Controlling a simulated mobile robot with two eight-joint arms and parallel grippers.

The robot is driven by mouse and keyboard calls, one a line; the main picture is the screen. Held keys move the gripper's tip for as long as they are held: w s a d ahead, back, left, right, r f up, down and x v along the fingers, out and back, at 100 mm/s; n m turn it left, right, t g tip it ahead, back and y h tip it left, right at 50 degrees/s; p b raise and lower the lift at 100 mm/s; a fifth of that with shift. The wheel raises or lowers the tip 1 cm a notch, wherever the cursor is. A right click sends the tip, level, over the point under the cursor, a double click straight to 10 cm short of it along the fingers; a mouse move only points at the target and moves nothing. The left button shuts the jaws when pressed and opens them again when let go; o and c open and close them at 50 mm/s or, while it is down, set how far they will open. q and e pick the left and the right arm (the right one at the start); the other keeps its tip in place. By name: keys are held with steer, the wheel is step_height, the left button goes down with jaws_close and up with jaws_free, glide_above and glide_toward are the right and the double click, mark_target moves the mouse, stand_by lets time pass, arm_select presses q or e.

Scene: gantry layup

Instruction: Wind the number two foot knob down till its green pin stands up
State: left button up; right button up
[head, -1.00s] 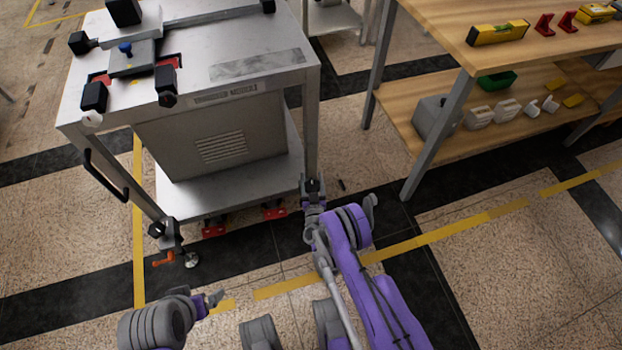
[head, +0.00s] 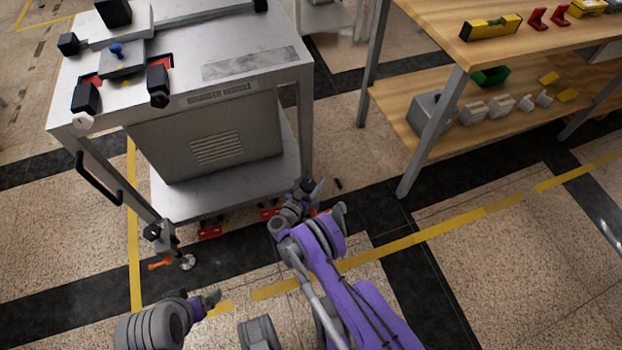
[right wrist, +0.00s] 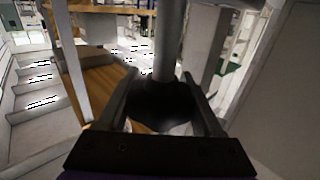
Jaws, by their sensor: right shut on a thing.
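The grey cart (head: 297,130) stands at the left of the head view. In the right wrist view a dark rounded knob (right wrist: 162,106) sits below a grey shaft (right wrist: 168,45), between my right gripper's fingers (right wrist: 164,100), which are shut on it. In the head view my right gripper (head: 308,190) is at the cart's front right leg and hides the foot there. No number and no green pin can be made out. Another foot with a black knob (head: 153,231) shows at the front left leg. My left gripper (head: 211,299) is low in the head view, apart from the cart; its jaws are unclear.
An orange lever (head: 160,264) sticks out by the front left foot. Red blocks (head: 209,232) show under the cart's lower shelf. A wooden workbench (head: 545,35) with a lower shelf stands at the right. Open floor lies between cart and bench.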

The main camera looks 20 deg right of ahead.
steer(key=shift+d+r+m+g+h, duration=0.15)
steer(key=shift+m+g+h, duration=0.15)
steer(key=shift+g, duration=0.1)
steer(key=o, duration=1.4)
steer(key=shift+c, duration=0.2)
steer(key=v, duration=1.1)
steer(key=shift+p, duration=0.4)
